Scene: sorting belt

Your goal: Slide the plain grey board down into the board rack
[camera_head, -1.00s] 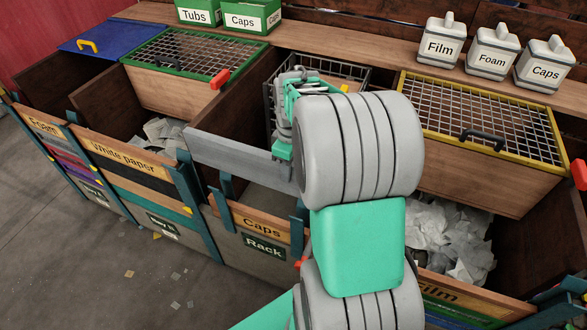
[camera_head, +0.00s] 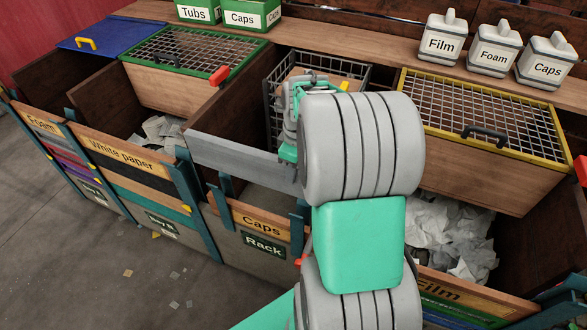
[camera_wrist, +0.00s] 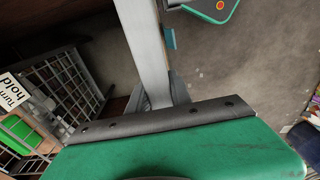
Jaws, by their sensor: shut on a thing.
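The plain grey board (camera_head: 235,157) is held on edge, tilted in the picture, above the wooden Caps front board (camera_head: 261,222). My gripper (camera_head: 288,152) is shut on it near its right end, partly hidden behind my arm. In the wrist view the board (camera_wrist: 146,45) runs away from between the fingers of my gripper (camera_wrist: 163,97). Teal posts (camera_head: 227,188) stand below the board at the bay front. A dark green Rack sign (camera_head: 264,245) is on the grey front panel below the Caps label. I cannot tell whether the board touches any post.
A dark wire cage (camera_head: 355,76) stands behind my gripper. A green-framed mesh lid (camera_head: 180,52) and a yellow-framed one (camera_head: 480,112) flank it. The White paper front board (camera_head: 122,152) is to the left, the Film front board (camera_head: 455,293) to the right. Open floor (camera_head: 90,270) lies in front.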

